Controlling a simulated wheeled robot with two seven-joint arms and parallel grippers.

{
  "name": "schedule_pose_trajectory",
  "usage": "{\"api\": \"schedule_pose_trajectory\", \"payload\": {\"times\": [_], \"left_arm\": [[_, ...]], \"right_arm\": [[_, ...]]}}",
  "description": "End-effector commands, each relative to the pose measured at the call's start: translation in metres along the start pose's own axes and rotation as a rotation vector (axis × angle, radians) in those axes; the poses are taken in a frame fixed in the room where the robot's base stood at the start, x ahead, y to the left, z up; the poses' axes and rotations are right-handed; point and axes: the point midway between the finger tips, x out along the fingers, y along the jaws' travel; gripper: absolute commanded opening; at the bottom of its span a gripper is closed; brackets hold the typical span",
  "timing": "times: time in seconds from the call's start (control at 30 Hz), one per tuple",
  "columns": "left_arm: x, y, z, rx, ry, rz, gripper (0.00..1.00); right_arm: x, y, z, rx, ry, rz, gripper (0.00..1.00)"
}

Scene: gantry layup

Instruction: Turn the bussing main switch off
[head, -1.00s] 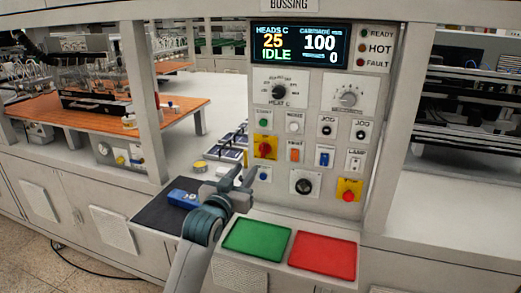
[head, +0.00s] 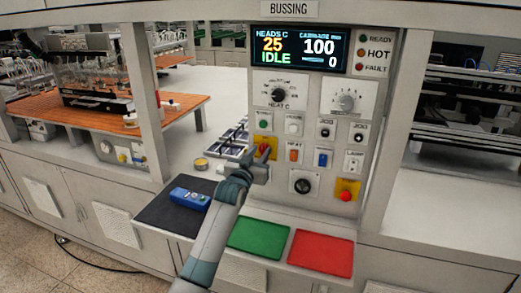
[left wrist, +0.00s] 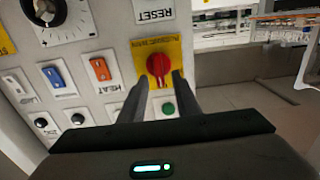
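The bussing main switch is a red rotary knob on a yellow plate (head: 272,142) at the left of the control panel. In the left wrist view the red knob (left wrist: 158,66) shows upside down, close ahead. My left gripper (head: 262,163) is at the panel in front of the switch and partly hides it. In the left wrist view its two fingers (left wrist: 160,76) are open, with tips on either side of the knob. I cannot tell whether they touch it. My right gripper is not in view.
Buttons and toggles, including a blue switch (head: 323,157), sit close around the main switch. A red push button (head: 346,196) on yellow is lower right. Green (head: 258,238) and red (head: 321,254) trays lie below. A blue device (head: 189,197) rests on a dark mat (head: 160,214).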

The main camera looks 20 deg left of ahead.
Motion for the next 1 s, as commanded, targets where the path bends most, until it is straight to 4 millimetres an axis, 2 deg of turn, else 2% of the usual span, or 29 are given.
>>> {"api": "schedule_pose_trajectory", "payload": {"times": [0.2,0.47,0.5,0.6,0.63,1.0], "left_arm": [[0.0084,0.0003,0.0005,0.0,-0.001,0.0,0.3],[0.0088,0.0003,0.0005,0.0,0.0,0.0,0.3],[0.0088,0.0003,0.0005,0.0,0.0,0.0,0.27],[0.0087,0.0003,0.0005,0.0,0.0,0.0,0.03],[0.0087,0.0003,0.0005,0.0,0.0,0.0,0.0],[0.0087,-0.0002,0.0004,-0.022,-0.001,0.0,0.0]], "right_arm": [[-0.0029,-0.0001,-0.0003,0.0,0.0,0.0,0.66],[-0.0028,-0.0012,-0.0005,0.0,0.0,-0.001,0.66],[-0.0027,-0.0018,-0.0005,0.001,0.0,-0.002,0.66],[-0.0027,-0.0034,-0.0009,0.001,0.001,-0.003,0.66],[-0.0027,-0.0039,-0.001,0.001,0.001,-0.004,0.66],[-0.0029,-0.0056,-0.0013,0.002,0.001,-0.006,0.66]]}}
